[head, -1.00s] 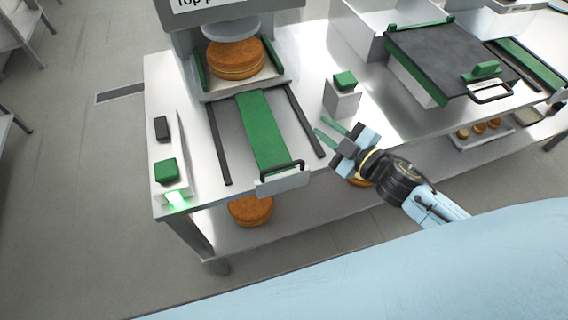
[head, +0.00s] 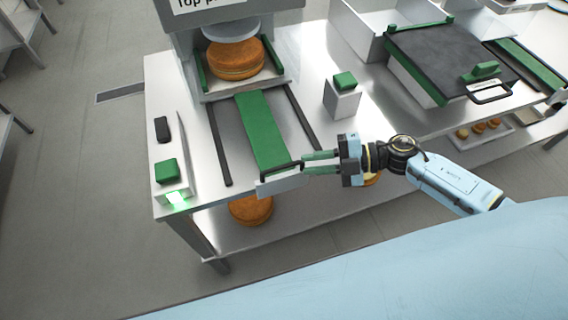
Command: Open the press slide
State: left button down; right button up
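The press slide has a white front plate (head: 280,182) with a dark bar handle (head: 283,169) at the table's front edge. A green strip (head: 262,130) runs back from it between two dark rails to the press (head: 235,22). A brown filled round (head: 234,60) sits in the press under its pale disc. My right gripper (head: 304,163) is at the right end of the handle, its two green fingers pointing left with a gap between them. I cannot tell whether the handle's end lies between the tips. My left gripper is not in view.
A green button on a grey box (head: 343,98) stands behind my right gripper. Left of the slide are a green button (head: 166,170) and a lit green lamp (head: 176,197). A dark-topped unit (head: 450,60) stands right. Another round (head: 250,210) lies on the lower shelf.

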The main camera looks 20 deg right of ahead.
aim_at(290, 166)
jog(key=x, duration=0.7)
jog(key=shift+w+a, duration=0.1)
grip_shut()
